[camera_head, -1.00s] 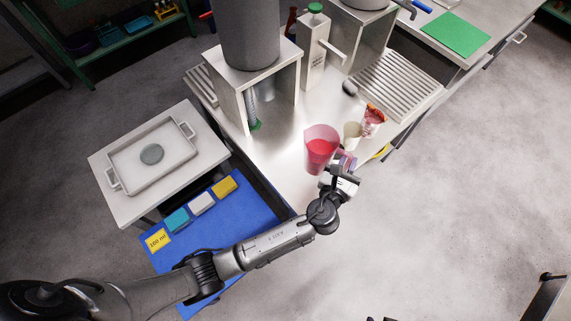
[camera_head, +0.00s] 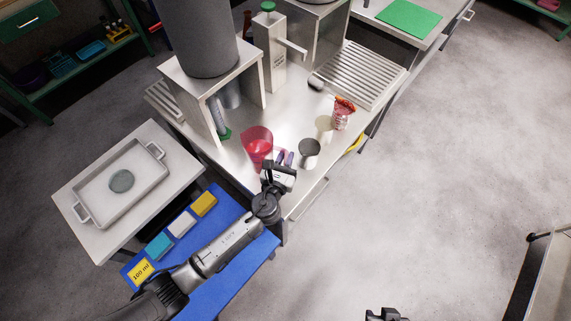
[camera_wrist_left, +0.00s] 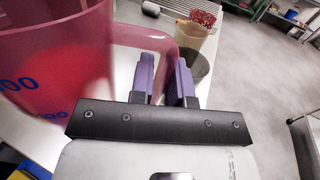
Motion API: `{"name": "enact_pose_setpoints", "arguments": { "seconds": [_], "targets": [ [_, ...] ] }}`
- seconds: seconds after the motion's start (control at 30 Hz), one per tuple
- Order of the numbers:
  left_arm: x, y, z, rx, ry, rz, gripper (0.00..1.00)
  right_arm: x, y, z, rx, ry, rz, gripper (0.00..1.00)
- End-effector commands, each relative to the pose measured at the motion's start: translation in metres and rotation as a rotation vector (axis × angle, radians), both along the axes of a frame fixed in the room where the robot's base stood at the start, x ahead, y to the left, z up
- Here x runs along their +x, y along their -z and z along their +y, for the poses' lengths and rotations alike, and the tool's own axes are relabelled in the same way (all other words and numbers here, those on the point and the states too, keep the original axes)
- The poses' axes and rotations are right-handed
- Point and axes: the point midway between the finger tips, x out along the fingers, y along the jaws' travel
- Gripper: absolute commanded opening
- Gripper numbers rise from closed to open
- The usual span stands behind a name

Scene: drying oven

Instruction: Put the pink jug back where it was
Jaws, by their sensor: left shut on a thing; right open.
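The pink jug (camera_head: 257,147) holds something red and is over the front left part of the steel counter, near the steel stand. In the left wrist view the jug (camera_wrist_left: 60,75) fills the left side, with blue markings on its wall. My left gripper (camera_head: 284,160) is shut on the jug's handle; its purple fingers (camera_wrist_left: 167,75) show on either side of the handle. I cannot tell whether the jug's base touches the counter. My right gripper (camera_head: 385,314) shows only partly at the bottom edge and is open, apart from everything.
Right of the jug are a dark grey cup (camera_head: 308,152), a cream cup (camera_head: 324,127) and a red-and-white packet (camera_head: 343,112). The steel stand (camera_head: 208,108) with a grey cylinder is behind left. A side table holds a tray (camera_head: 88,210); a blue mat (camera_head: 232,270) holds several blocks.

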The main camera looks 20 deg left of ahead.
Motion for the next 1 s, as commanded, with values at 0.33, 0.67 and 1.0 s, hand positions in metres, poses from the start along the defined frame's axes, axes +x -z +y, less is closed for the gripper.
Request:
{"name": "enact_pose_setpoints", "arguments": {
  "seconds": [0.33,0.67,1.0],
  "targets": [
    [0.000,0.033,0.000,0.000,-0.001,-0.001,0.00,0.000,0.024,-0.001,-0.002,-0.001,0.000,0.43],
    [0.000,0.039,0.000,0.000,-0.001,-0.002,0.00,0.000,0.026,-0.001,-0.003,-0.001,0.001,0.43],
    [0.000,0.043,0.000,0.000,-0.001,0.001,0.30,0.000,0.028,-0.001,-0.003,-0.001,0.001,0.43]
  ]
}}
